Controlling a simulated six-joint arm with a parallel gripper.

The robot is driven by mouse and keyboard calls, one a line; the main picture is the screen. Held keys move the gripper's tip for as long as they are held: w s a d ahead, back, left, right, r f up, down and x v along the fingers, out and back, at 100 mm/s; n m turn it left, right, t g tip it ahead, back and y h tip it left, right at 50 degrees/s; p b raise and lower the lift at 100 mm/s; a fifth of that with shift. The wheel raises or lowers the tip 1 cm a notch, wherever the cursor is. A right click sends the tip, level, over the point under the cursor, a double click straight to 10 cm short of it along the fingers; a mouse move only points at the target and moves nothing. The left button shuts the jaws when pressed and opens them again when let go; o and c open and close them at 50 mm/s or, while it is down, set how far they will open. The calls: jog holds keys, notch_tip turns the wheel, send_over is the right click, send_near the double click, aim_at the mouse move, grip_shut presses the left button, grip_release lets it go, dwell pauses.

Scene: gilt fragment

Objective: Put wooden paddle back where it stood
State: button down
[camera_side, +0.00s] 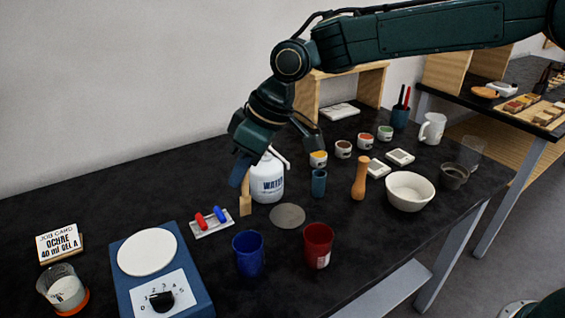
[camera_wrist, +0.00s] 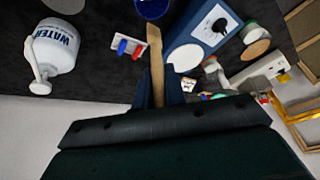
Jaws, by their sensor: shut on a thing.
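The wooden paddle (camera_side: 245,199) is a narrow, flat, light-wood piece pointing down from my gripper (camera_side: 242,172). My gripper is shut on it, above the black bench, between the white water bottle (camera_side: 267,182) and the small rack (camera_side: 212,226). In the wrist view the paddle (camera_wrist: 156,62) runs out from between the fingers (camera_wrist: 160,92), towards the blue cup (camera_wrist: 152,8). Its upper part is hidden by the fingers. I cannot tell whether its lower end touches the bench.
A blue cup (camera_side: 248,253), red cup (camera_side: 318,246), grey disc (camera_side: 288,216), small blue-grey cup (camera_side: 319,183), wooden pestle (camera_side: 359,178) and white bowl (camera_side: 410,191) stand nearby. A blue scale (camera_side: 160,270) is front left. A blue pot (camera_side: 400,117) with tools stands behind.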

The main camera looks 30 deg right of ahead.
jog(key=shift+d, duration=0.1)
jog(key=w+d+r, duration=0.2)
jog(key=w+d, duration=0.2)
jog(key=d, duration=0.5)
jog(key=w+d+r+h, duration=0.1)
jog(key=w+d+r, duration=0.15)
jog(key=d, duration=0.55)
jog(key=w+d+r, duration=0.2)
jog(key=w+d, duration=0.2)
jog(key=d, duration=0.5)
jog(key=shift+a+f, duration=0.15)
jog(key=shift+f, duration=4.9)
jog(key=shift+a+f, duration=0.1)
jog(key=shift+f, duration=4.9)
jog(key=shift+f, duration=0.15)
jog(key=c, duration=1.5)
grip_release()
jog(key=shift+o, duration=0.2)
